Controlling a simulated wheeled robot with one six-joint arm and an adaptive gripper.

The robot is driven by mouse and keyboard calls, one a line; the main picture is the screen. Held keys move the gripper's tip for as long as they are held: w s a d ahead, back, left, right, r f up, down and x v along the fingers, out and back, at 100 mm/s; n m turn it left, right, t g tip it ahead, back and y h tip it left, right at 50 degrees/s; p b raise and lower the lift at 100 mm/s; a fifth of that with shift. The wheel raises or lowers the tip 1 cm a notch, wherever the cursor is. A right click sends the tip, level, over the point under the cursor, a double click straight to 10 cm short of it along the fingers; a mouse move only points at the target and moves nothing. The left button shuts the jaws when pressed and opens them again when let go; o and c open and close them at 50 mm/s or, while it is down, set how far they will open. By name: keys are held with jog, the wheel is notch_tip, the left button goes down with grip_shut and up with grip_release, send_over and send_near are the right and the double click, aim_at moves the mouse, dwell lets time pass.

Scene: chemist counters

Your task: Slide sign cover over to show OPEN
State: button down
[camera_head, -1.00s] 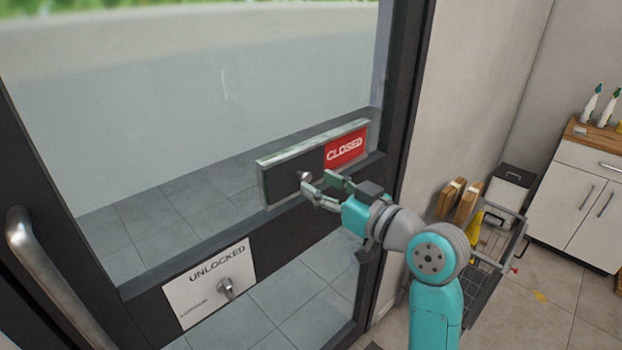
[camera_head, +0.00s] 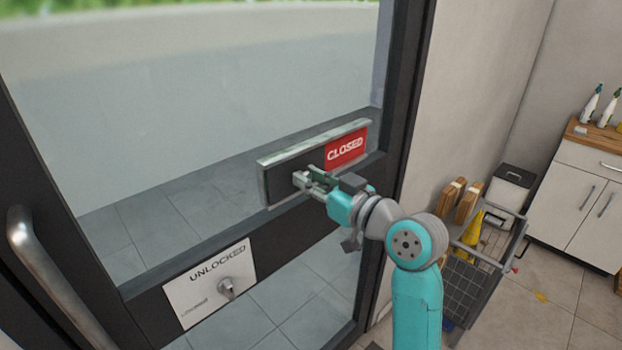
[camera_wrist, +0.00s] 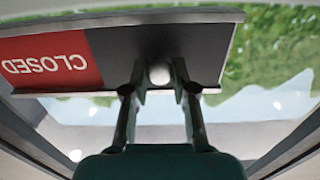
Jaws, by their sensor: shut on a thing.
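The sign (camera_head: 316,141) is mounted on the glass door in a pale frame. Its right part shows a red panel (camera_head: 346,148) reading CLOSED. A dark cover (camera_head: 279,182) lies over the left part. My gripper (camera_head: 304,178) is at the cover, shut on its small round knob. In the wrist view the knob (camera_wrist: 160,74) sits between my two fingers (camera_wrist: 160,82), with the dark cover (camera_wrist: 190,50) behind and the red CLOSED panel (camera_wrist: 48,60) to the left, upside down. No OPEN lettering shows.
Below the sign is a white UNLOCKED plate (camera_head: 208,284) with a metal knob (camera_head: 230,288). A door handle (camera_head: 45,270) is at the left. A wire cart (camera_head: 480,270) and a white cabinet (camera_head: 580,190) stand at the right.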

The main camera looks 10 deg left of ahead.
jog(key=w+d, duration=0.3)
jog(key=w, duration=0.1)
jog(key=w+d, duration=0.3)
jog(key=w, duration=0.1)
jog(key=w+d, duration=0.3)
jog(key=w, duration=0.1)
jog(key=shift+d+r, duration=0.1)
jog(key=shift+d, duration=0.2)
jog(key=shift+w, duration=0.1)
jog(key=c, duration=0.9)
grip_release()
jog(key=shift+w, duration=0.1)
jog(key=shift+c, duration=0.2)
jog(key=shift+d, duration=0.1)
jog(key=v, duration=1.2)
